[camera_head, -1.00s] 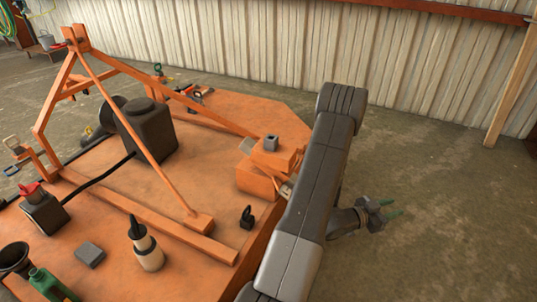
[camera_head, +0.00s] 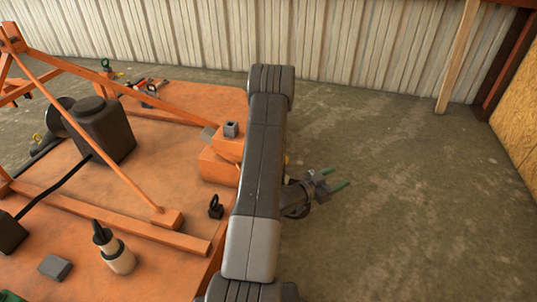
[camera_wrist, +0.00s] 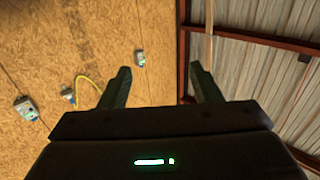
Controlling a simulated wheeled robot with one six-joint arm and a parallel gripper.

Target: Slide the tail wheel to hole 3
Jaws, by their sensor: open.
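My gripper (camera_head: 337,180) is open and empty. It hangs over bare floor to the right of the orange mower deck (camera_head: 170,150) in the head view. In the wrist view its two dark green fingers (camera_wrist: 160,70) stand apart and point at a wooden wall and a metal-clad wall. An orange bracket (camera_head: 219,165) with a grey square tube (camera_head: 231,129) on top sits at the deck's right edge, partly behind my arm. I cannot make out the tail wheel or the numbered holes; my arm covers that area in the head view.
A black gearbox (camera_head: 105,132), a bottle (camera_head: 116,254), a grey block (camera_head: 55,267) and a small black shackle-like part (camera_head: 216,206) are on the deck. Concrete floor (camera_head: 410,215) is clear at right. Corrugated siding (camera_head: 350,50) and a board wall (camera_head: 520,125) bound the space.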

